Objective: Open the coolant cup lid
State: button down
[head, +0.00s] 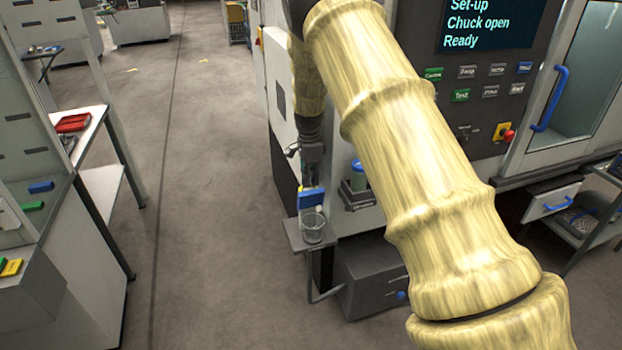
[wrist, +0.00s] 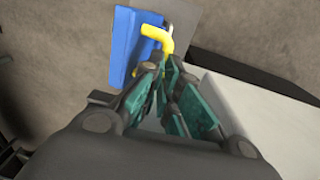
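The coolant cup (head: 313,230) is a clear cup on a small shelf beside the machine in the head view. Its blue lid (head: 311,198) stands steeply raised above the cup there. In the wrist view the blue lid (wrist: 124,48) is a slab just beyond the fingertips, with a bent yellow handle (wrist: 153,33). My gripper (wrist: 164,76) has teal pads whose tips lie close on either side of the handle's lower end. I cannot tell whether they press on it. In the head view my gripper (head: 312,180) is small, just above the lid.
A green-and-blue container (head: 358,176) stands in a dark holder just right of the cup. A grey box (head: 372,278) sits below on the floor side. The machine's pale wall is close on the right. The aisle floor (head: 215,200) to the left is clear.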

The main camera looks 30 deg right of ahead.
jog(key=c, duration=1.6)
grip_release()
jog(key=shift+s+a+f, duration=0.15)
jog(key=shift+s+f, duration=0.1)
jog(key=shift+f, duration=0.25)
jog(key=shift+s+a+f, duration=0.1)
jog(key=shift+s+f, duration=0.1)
jog(key=shift+f, duration=0.25)
jog(key=shift+o, duration=0.4)
jog(key=shift+w+f, duration=0.1)
jog(key=shift+w+d, duration=0.1)
jog(key=shift+w, duration=0.15)
jog(key=shift+w+d+r, duration=0.1)
jog(key=shift+r, duration=0.1)
jog(key=shift+r, duration=0.1)
notch_tip(320, 180, up, 12)
jog(key=w, duration=0.1)
